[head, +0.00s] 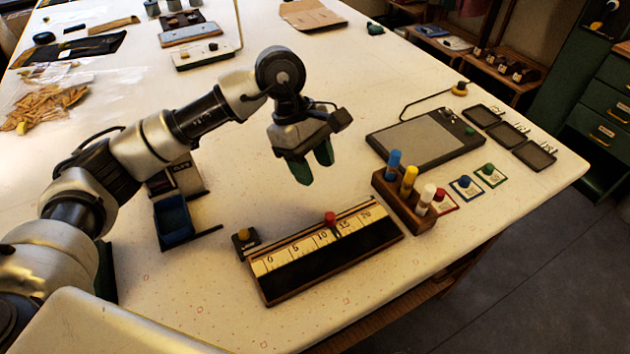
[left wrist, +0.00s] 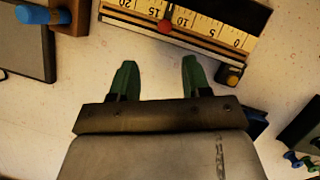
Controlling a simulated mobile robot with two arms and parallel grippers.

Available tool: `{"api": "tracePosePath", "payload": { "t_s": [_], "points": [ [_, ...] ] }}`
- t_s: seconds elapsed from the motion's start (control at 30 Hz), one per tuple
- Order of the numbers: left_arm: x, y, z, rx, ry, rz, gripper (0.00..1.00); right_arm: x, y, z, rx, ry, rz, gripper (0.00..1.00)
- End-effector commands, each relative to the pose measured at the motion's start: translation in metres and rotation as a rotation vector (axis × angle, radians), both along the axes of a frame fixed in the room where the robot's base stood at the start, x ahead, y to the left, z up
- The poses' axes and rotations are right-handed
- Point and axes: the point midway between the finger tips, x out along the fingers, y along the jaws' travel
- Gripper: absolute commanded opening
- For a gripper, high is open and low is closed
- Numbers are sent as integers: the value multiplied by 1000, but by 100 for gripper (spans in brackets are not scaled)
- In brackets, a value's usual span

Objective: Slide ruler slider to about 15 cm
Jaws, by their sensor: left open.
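The ruler (head: 325,250) is a wooden-framed board with a cream scale marked 0 to 20, lying near the table's front edge. Its slider has a red knob (head: 330,217) and a dark bar lying between the 10 and 15 marks. In the left wrist view the red knob (left wrist: 165,27) and bar also sit between 10 and 15. My left gripper (head: 315,170) is open and empty, with green fingertips, above the table behind the ruler. In the left wrist view its fingertips (left wrist: 157,65) point toward the ruler, apart from the knob. My right gripper is not in view.
A yellow-knobbed block (head: 245,240) stands at the ruler's 0 end. A wooden holder (head: 403,205) with coloured pegs stands beyond the 20 end. A grey tablet (head: 425,137) lies behind it. A blue bin (head: 173,218) stands left.

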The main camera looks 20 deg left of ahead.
Motion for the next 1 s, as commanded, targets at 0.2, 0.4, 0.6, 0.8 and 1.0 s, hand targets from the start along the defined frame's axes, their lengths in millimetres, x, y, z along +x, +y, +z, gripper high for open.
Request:
{"api": "tracePosePath", "payload": {
  "t_s": [0.2,0.4,0.6,0.8,1.0],
  "points": [
    [-6,-11,-27,0,6,-3,48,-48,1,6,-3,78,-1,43],
    [-11,-25,-63,1,7,0,48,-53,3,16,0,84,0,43],
    [-15,-34,-88,0,4,2,48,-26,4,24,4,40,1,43],
    [-16,-37,-98,0,1,2,48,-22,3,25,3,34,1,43],
    [-16,-37,-98,0,1,2,48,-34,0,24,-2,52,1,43]
  ]
}}
